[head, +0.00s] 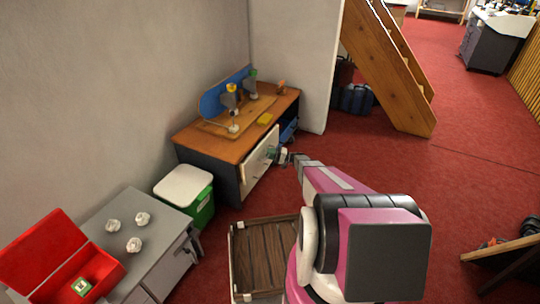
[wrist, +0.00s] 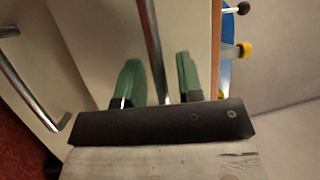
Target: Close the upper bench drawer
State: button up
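The bench (head: 225,142) has a wooden top and a dark body, and stands against the wall in the head view. Its pale drawer fronts (head: 257,160) face right, and I cannot tell clearly how far the upper one stands out. In the wrist view the upper drawer front (wrist: 100,50) lies nearest the wooden top edge, with a metal bar handle (wrist: 151,40). My gripper (wrist: 157,82) has its green fingers open, one on each side of this handle, with gaps visible. In the head view my gripper (head: 284,157) is at the drawer front.
A second bar handle (wrist: 25,75) is on the neighbouring front. A green bin with a white lid (head: 184,184) stands beside the bench. A grey cabinet (head: 160,245), a red box (head: 45,250) and a wooden crate (head: 232,265) are nearer.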

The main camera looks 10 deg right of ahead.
aim_at(264, 151)
grip_shut()
jog(key=shift+w+a, duration=0.7)
jog(key=shift+a, duration=0.2)
jog(key=shift+w+a, duration=0.7)
jog(key=shift+a, duration=0.2)
jog(key=shift+o, duration=1)
grip_release()
jog(key=shift+a, duration=0.1)
jog(key=v, duration=1.1)
jog(key=shift+a+f, duration=0.1)
